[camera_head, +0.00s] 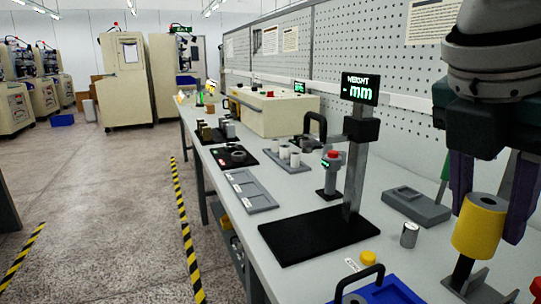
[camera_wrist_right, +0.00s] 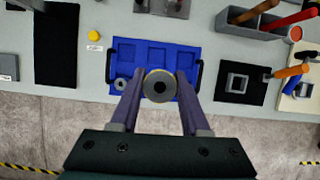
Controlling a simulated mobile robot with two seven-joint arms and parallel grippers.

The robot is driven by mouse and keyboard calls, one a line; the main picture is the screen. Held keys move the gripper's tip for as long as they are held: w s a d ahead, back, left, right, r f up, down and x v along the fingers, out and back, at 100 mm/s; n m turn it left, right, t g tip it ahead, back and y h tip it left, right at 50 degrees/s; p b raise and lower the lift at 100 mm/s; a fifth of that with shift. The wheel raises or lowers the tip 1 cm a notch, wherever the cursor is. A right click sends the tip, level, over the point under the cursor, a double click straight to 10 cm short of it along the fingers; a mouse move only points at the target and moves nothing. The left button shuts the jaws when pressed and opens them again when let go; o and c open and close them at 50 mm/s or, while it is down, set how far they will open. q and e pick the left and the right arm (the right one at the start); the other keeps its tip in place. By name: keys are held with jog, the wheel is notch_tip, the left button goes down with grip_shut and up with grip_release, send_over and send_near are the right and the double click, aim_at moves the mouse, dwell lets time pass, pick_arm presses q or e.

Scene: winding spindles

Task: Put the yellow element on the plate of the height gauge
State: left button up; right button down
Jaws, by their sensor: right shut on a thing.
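The yellow element (camera_head: 480,226) is a short, thick yellow ring with a grey core, at the right of the head view. My right gripper (camera_head: 490,218) is shut on it, with one purple finger on each side. In the right wrist view the element (camera_wrist_right: 159,85) sits between the fingertips (camera_wrist_right: 160,80), seen end-on over the blue tray. My left gripper is not in view.
A blue tray (camera_head: 390,291) with black handles lies at the front. A yellow button (camera_head: 369,257), a metal cylinder (camera_head: 409,235) and a grey device (camera_head: 415,206) lie between gauge and gripper. A dark rod on a grey base (camera_head: 478,286) shows below the element.

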jog(key=s+a+r+m+g+y+p, duration=0.1)
jog(key=r+m+p, duration=0.6)
jog(key=r+p, duration=0.7)
jog(key=s+a+r+m+g+y+p, duration=0.1)
jog(key=s+r+m+g+p, duration=0.2)
jog(key=r+p, duration=1.1)
jog(key=s+a+r+m+g+y+p, duration=0.1)
jog(key=s+r+m+p, duration=0.5)
jog(key=r+m+p, duration=0.7)
notch_tip(320, 180, up, 5)
jog(key=shift+g+y+p, duration=0.6)
jog(key=shift+p, duration=0.05)
